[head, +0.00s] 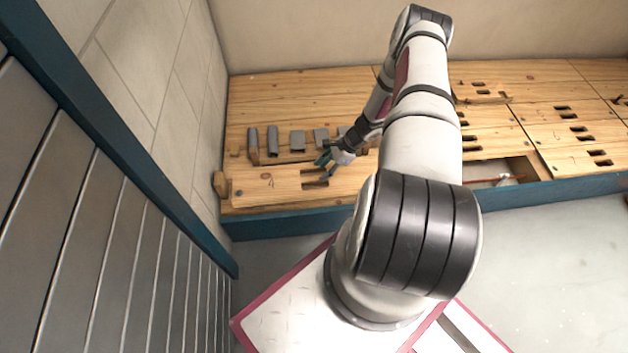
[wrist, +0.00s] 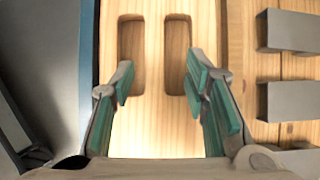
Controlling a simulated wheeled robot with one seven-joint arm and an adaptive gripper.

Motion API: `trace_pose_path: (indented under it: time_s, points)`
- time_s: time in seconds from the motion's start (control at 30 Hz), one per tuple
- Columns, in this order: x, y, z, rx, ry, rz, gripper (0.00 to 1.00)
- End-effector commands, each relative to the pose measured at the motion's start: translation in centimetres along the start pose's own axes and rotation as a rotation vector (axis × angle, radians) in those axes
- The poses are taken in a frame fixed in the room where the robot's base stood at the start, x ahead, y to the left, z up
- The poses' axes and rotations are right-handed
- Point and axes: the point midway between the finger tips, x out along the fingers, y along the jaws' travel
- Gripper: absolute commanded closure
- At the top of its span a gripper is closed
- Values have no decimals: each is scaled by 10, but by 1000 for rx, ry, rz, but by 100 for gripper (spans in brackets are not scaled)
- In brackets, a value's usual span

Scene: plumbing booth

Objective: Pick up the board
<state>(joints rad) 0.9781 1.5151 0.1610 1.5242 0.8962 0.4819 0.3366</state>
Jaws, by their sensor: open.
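The board (head: 255,190) is a light wooden plank with a dark mark like a "4" and two slots near its right end. It lies along the front left edge of the wooden floor. My gripper (head: 325,171) is over the slotted end. In the wrist view the board (wrist: 154,125) shows with its two rounded slots side by side and a wooden bar between them. My open gripper (wrist: 158,75), with green pads, has one finger near each slot, either side of the bar. I cannot tell whether the fingertips are inside the slots.
Several grey blocks (head: 298,140) stand in a row behind the board. A tiled wall and a blue-edged panel (head: 130,185) close off the left. A floor opening (head: 490,172) lies to the right. Other slotted boards (head: 575,138) lie further right.

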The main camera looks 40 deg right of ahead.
Motion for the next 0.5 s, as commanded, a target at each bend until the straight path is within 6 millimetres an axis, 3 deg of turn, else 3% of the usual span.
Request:
trace_pose_path:
  time_s: [0.3, 0.5]
  points:
    - [44, 7, 0, -1, 0, 2, 58]
    - [45, 6, 0, -1, 0, 1, 58]
